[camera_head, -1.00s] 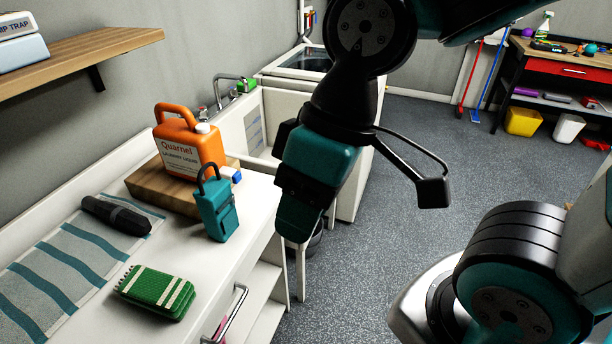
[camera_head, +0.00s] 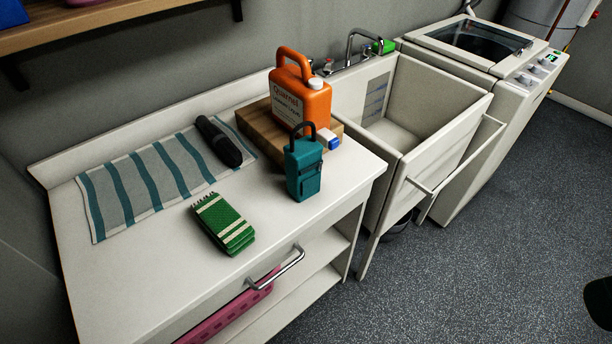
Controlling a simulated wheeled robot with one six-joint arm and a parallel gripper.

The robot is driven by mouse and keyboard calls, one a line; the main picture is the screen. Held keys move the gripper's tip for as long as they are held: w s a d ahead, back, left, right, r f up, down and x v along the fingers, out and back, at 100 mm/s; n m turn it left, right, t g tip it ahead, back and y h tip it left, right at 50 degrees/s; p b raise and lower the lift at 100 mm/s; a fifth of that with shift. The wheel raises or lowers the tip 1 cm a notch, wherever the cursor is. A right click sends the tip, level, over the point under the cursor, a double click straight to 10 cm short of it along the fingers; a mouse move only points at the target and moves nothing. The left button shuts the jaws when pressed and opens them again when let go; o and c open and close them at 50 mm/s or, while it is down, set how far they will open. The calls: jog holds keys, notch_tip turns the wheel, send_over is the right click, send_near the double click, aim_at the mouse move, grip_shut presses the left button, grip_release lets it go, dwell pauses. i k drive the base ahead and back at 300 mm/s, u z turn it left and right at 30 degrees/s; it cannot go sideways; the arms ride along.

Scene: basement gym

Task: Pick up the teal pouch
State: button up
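The teal pouch (camera_head: 304,172) stands upright on the white counter (camera_head: 166,268), near its right end. It has a dark loop handle on top and a small pocket on its front. A wooden block (camera_head: 254,128) with the orange Quarnel jug (camera_head: 301,97) on it is just behind the pouch. My gripper is not in view; a dark shape at the lower right edge is too cut off to tell.
A green striped pad (camera_head: 224,223) lies left of the pouch. A dark rolled item (camera_head: 219,141) lies on the striped towel (camera_head: 118,193). A small blue-and-white item (camera_head: 328,139) is beside the block. A metal handle (camera_head: 278,268) juts from the counter front. The sink (camera_head: 405,133) is right; floor (camera_head: 456,276) is open.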

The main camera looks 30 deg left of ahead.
aim_at(303, 161)
jog(key=k, duration=0.85)
jog(key=u, duration=0.95)
jog(key=i, duration=1)
jog(key=u, duration=0.15)
jog(key=k, duration=0.35)
jog(key=z, duration=1)
jog(key=i, duration=0.5)
jog(key=u, duration=0.05)
